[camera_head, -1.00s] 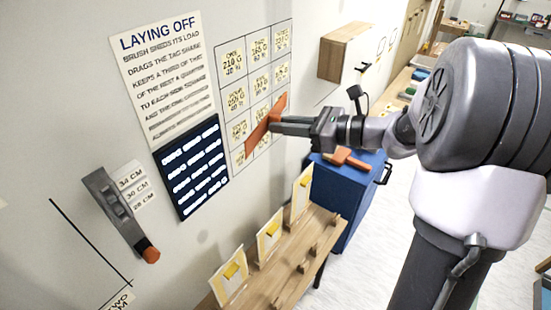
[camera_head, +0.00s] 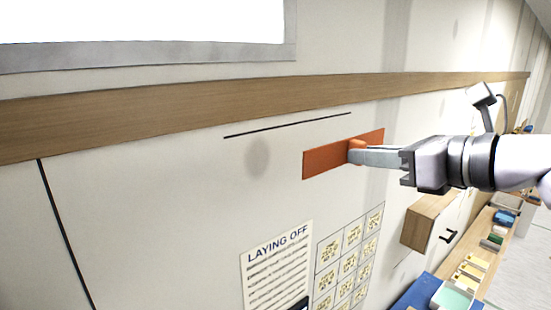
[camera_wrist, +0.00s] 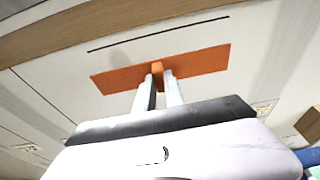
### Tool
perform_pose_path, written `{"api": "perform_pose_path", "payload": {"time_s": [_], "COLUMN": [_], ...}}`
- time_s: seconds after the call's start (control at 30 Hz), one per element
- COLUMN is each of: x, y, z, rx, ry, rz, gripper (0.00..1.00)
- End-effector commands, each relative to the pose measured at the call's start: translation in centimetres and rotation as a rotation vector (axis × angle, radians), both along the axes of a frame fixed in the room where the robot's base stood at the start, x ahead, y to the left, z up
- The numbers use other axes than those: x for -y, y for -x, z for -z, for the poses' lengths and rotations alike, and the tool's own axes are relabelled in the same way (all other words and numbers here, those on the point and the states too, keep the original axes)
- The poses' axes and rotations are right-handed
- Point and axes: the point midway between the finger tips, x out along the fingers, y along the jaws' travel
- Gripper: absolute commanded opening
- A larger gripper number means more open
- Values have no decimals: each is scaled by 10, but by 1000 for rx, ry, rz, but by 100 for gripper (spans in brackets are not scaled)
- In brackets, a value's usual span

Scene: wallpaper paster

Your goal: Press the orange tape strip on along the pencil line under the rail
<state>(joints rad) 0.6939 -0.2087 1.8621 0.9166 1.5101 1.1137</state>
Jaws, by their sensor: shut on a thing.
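My gripper (camera_head: 360,155) is shut on the raised tab of the orange tape strip (camera_head: 325,162). The strip is a flat rectangle held up near the wall, below and to the right of the pencil line (camera_head: 288,125) in the head view. The dark pencil line runs on the pale wall under the wooden rail (camera_head: 180,105). In the wrist view the strip (camera_wrist: 120,78) lies below the line (camera_wrist: 158,34), roughly along it, with the gripper fingers (camera_wrist: 158,80) on its middle tab. Whether the strip touches the wall cannot be told.
A near-vertical dark line (camera_head: 65,230) marks the wall at left. A "LAYING OFF" sheet (camera_head: 277,268) and a label grid (camera_head: 347,260) hang below. A wooden box (camera_head: 425,222) juts from the wall at right. Wall around the pencil line is clear.

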Motion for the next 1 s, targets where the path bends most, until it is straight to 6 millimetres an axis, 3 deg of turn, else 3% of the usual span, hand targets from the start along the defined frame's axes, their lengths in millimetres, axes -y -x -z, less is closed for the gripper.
{"api": "perform_pose_path", "payload": {"time_s": [0.23,0.7,1.0], "x": [-5,-44,-50], "y": [-6,-65,-75], "z": [0,-1,1], "rx": [0,0,0], "ry": [-1,-1,-2], "rz": [-4,-4,-1], "gripper": [0,0,0]}}
